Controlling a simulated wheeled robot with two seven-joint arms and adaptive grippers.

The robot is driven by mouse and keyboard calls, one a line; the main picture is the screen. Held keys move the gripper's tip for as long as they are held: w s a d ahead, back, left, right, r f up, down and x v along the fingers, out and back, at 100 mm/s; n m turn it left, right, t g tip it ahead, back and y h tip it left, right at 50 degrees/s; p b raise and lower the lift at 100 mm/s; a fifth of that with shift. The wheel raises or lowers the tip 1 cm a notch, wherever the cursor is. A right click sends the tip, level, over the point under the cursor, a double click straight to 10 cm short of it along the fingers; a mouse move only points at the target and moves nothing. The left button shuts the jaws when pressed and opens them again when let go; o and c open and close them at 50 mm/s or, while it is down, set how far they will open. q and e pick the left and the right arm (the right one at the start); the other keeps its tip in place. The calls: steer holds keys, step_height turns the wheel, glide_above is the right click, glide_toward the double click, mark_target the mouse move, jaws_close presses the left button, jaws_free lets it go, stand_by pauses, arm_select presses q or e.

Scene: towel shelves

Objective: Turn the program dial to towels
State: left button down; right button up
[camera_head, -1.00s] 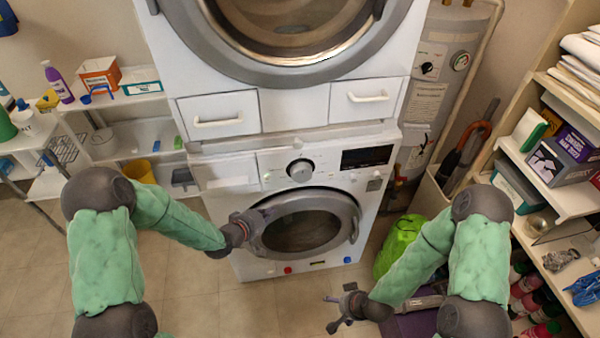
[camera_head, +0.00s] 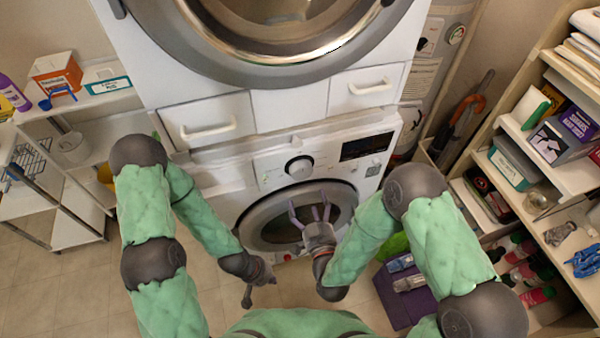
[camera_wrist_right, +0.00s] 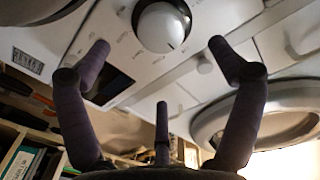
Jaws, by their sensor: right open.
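The program dial (camera_head: 299,168) is a round white knob on the control panel of the lower washing machine. In the right wrist view the dial (camera_wrist_right: 162,27) is large at the top, beyond and between the spread fingers. A small dark mark shows on its lower rim; the panel lettering is too small to read. My right gripper (camera_head: 309,205) is open and empty in front of the round door, below the dial, with its fingers pointing up at the panel and apart from the dial. My left gripper (camera_head: 258,288) hangs low, left of the door; its fingers are too small to judge.
The washer's dark display (camera_head: 367,146) is right of the dial. Drawers with handles (camera_head: 208,131) and a second machine (camera_head: 285,72) are above. Shelves (camera_head: 550,178) with boxes and towels stand close on the right; a white rack (camera_head: 62,228) is at left.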

mark_target(302, 176)
steer(key=b+x, duration=0.1)
steer(key=x, duration=0.8)
steer(key=shift+w+b, duration=0.3)
steer(key=shift+w, duration=0.1)
steer(key=shift+s+f, duration=0.1)
steer(key=shift+f, duration=0.05)
steer(key=c, duration=1.1)
